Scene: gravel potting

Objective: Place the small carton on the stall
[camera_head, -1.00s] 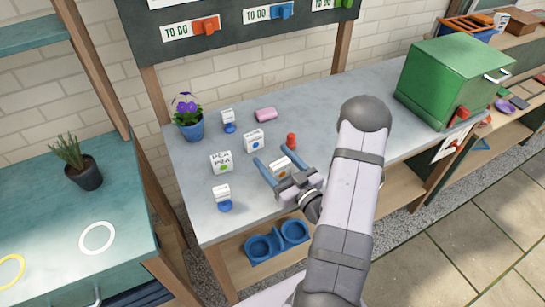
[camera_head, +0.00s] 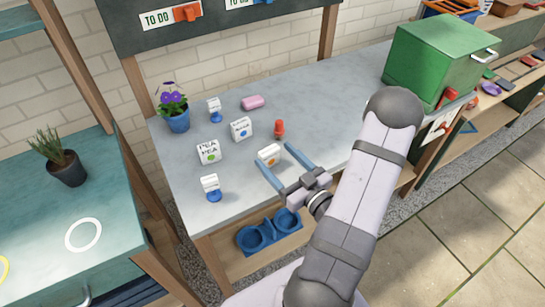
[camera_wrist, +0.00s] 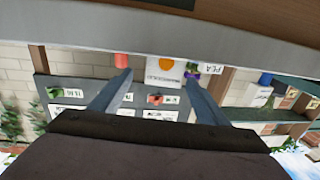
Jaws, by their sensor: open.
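A small white carton (camera_head: 269,155) with an orange dot stands on the grey bench (camera_head: 235,205). My gripper (camera_head: 275,157) is open, its blue fingers reaching toward that carton from the front right. In the wrist view the same carton (camera_wrist: 163,66) shows upside down, between and beyond the fingertips (camera_wrist: 158,80). I cannot tell whether either finger touches it. A white carton with a green dot (camera_head: 208,152) and one with a blue dot (camera_head: 241,129) stand farther left and back. The teal-topped stand (camera_head: 110,185) on the left may be the stall; no label shows.
A red object (camera_head: 279,129) stands just behind the orange-dot carton. White tags on blue stands (camera_head: 211,189), a pink block (camera_head: 253,102) and a potted purple flower (camera_head: 173,107) are also on the bench. A green box (camera_head: 435,58) stands at right. The teal top has bare room.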

